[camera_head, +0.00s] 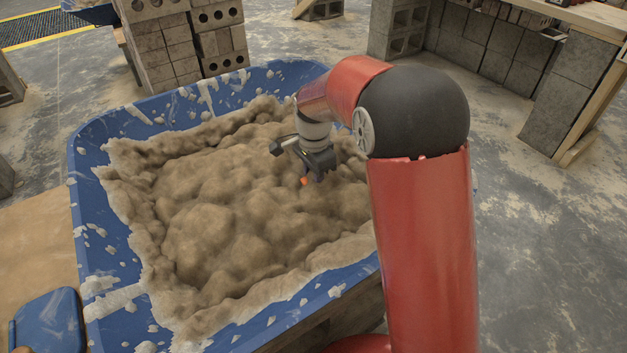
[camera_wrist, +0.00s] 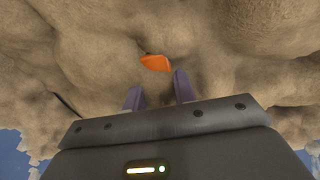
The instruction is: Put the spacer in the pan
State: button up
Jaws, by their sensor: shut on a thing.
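The orange spacer (camera_head: 304,181) is small and sits at the tips of my gripper (camera_head: 310,169), over the mortar in the big blue tub. In the wrist view the spacer (camera_wrist: 155,63) shows just beyond and between the two fingers of my gripper (camera_wrist: 157,84), which is shut on it. Lumpy mortar fills the view behind it; I cannot tell whether the spacer touches the mortar. A small blue pan (camera_head: 48,320) lies at the lower left on a brown sheet, outside the tub, partly cut off by the picture's bottom edge.
The big blue tub (camera_head: 88,235) has a mortar-splashed rim and holds brown mortar (camera_head: 230,215). The brown sheet (camera_head: 35,240) is bare around the pan. Concrete blocks (camera_head: 165,50) stand behind the tub. A block-and-plank bench (camera_head: 565,95) stands at the right.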

jog(key=shift+f, duration=0.25)
jog(key=shift+f, duration=0.15)
jog(key=o, duration=1)
jog(key=shift+c, duration=0.2)
jog(key=shift+r, duration=0.2)
